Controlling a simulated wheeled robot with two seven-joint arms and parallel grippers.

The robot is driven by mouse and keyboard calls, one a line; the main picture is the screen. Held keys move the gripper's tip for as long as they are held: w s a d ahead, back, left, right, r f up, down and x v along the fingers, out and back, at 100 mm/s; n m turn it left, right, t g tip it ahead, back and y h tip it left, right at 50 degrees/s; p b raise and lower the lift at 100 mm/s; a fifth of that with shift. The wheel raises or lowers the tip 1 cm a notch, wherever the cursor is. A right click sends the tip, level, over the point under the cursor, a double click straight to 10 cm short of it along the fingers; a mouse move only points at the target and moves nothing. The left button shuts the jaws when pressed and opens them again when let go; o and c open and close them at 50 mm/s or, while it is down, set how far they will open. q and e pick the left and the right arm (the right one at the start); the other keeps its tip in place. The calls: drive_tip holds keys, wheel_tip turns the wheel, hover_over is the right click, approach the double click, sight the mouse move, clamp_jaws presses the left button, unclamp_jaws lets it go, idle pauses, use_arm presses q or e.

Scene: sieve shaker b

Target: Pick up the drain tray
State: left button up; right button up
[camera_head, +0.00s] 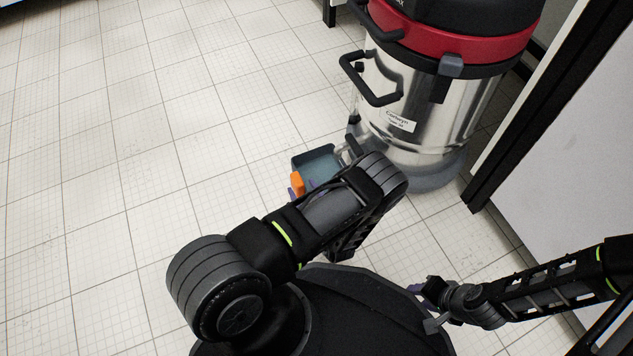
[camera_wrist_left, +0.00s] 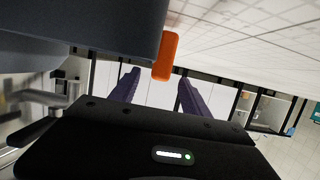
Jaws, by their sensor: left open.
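The drain tray is an open blue-grey tray (camera_head: 318,162) low on the floor at the foot of the vacuum. An orange grip (camera_head: 297,184) stands at its near left corner. My left arm hides part of the tray. My left gripper (camera_head: 301,191) is beside the orange grip, with its purple fingers partly hidden. In the left wrist view, the left gripper (camera_wrist_left: 158,78) is open, and the orange grip (camera_wrist_left: 166,57) shows at its fingertips. The tray's dark wall (camera_wrist_left: 85,18) fills the upper left. Whether they touch, I cannot tell. My right gripper (camera_head: 428,300) is at lower right, away from the tray.
A steel and red vacuum (camera_head: 425,110) with a black handle stands right behind the tray. A white panel with a black edge (camera_head: 530,110) rises at the right. The tiled floor (camera_head: 130,120) to the left is clear.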

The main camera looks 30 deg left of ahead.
sight(297, 178)
use_arm(q)
drive_tip(key=b+x, duration=0.2)
drive_tip(key=x, duration=0.2)
drive_tip(key=shift+w+a+f+b, duration=0.2)
drive_tip(key=shift+f+b, duration=0.05)
drive_tip(key=shift+b, duration=0.15)
drive_tip(key=shift+w+a, duration=0.1)
drive_tip(key=shift+a, duration=0.1)
drive_tip(key=shift+r, duration=0.1)
clamp_jaws()
idle(0.6)
idle(0.8)
